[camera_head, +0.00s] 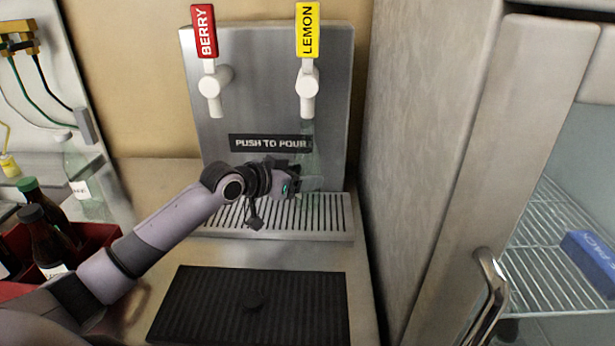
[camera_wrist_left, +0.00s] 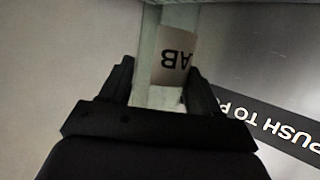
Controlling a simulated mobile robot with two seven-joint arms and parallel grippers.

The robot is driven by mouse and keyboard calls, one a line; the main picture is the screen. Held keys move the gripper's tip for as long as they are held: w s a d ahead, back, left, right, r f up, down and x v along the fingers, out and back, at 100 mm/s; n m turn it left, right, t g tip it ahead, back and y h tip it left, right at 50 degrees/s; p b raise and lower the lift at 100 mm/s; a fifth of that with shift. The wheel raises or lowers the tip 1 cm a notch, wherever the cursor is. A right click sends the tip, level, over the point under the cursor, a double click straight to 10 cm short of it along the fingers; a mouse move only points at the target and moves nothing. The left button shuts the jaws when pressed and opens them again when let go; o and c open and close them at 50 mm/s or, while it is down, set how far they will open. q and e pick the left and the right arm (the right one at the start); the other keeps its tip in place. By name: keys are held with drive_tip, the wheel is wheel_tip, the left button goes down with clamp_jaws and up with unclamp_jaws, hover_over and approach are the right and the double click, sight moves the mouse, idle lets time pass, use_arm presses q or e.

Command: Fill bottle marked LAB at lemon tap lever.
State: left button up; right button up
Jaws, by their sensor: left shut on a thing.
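A clear bottle (camera_head: 309,158) stands under the lemon tap, its neck just below the spout. My left gripper (camera_head: 303,184) is shut on it above the drip grate. In the left wrist view the bottle (camera_wrist_left: 148,52) sits between the fingers, and its label (camera_wrist_left: 176,55) shows "AB", upside down, with the rest cut off or hidden. The lemon tap has a yellow LEMON lever (camera_head: 307,30), standing upright, over a white spout (camera_head: 308,88). No liquid shows in the bottle. My right gripper is not in view.
The red BERRY lever (camera_head: 204,32) stands left of the lemon one. A slatted drip tray (camera_head: 335,232) lies below. A black mat (camera_head: 205,300) lies in front. A red crate (camera_head: 96,236) with dark bottles and another clear bottle (camera_head: 83,180) are at left. A fridge door (camera_head: 530,110) stands at right.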

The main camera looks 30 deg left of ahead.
use_arm(q)
drive_tip(key=shift+f, duration=0.5)
drive_tip(key=o, duration=1.4)
drive_tip(key=b+v, duration=0.1)
drive_tip(key=v, duration=0.6)
drive_tip(key=shift+s, duration=0.15)
